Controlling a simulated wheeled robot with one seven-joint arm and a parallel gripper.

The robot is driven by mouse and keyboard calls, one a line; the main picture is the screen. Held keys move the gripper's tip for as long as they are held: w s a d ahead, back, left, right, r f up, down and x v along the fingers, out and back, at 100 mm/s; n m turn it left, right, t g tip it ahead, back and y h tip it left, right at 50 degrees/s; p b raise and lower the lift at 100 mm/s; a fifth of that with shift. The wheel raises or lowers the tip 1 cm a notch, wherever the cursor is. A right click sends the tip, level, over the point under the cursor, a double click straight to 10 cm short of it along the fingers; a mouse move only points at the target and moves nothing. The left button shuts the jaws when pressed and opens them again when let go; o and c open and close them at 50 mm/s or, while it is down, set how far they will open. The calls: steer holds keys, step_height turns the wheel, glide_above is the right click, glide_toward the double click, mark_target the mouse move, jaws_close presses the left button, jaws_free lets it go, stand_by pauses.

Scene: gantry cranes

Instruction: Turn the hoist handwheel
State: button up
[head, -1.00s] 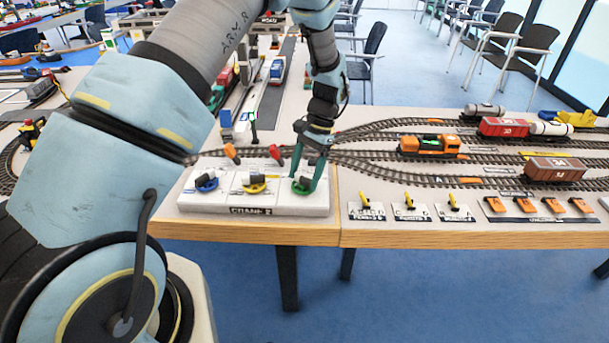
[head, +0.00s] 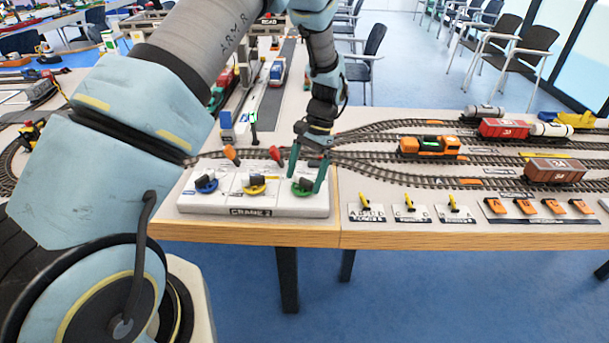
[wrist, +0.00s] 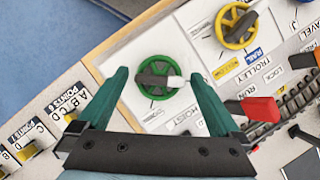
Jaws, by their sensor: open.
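The hoist handwheel is a green wheel (wrist: 157,80) with a black bar grip that has a white end. In the wrist view it lies between my fingertips, beside the printed word HOIST. It also shows in the head view as the green wheel (head: 302,187) at the right of the white CRANE 2 panel (head: 207,208). My gripper (head: 306,178) is open, with its two green fingers spread at either side of the wheel. In the wrist view, my gripper (wrist: 158,75) shows clear gaps between each finger and the wheel. I cannot tell its exact height above the panel.
A yellow trolley wheel (wrist: 237,27) and a blue wheel (head: 206,185) sit on the same panel. A red lever (head: 276,154) and an orange lever (head: 231,154) stand behind them. Tracks with wagons (head: 428,146) and small yellow point levers (head: 410,202) lie to the right.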

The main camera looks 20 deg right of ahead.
steer(key=b+v, duration=0.3)
steer(key=v, duration=0.7)
steer(key=shift+r, duration=0.4)
steer(key=shift+d, duration=0.15)
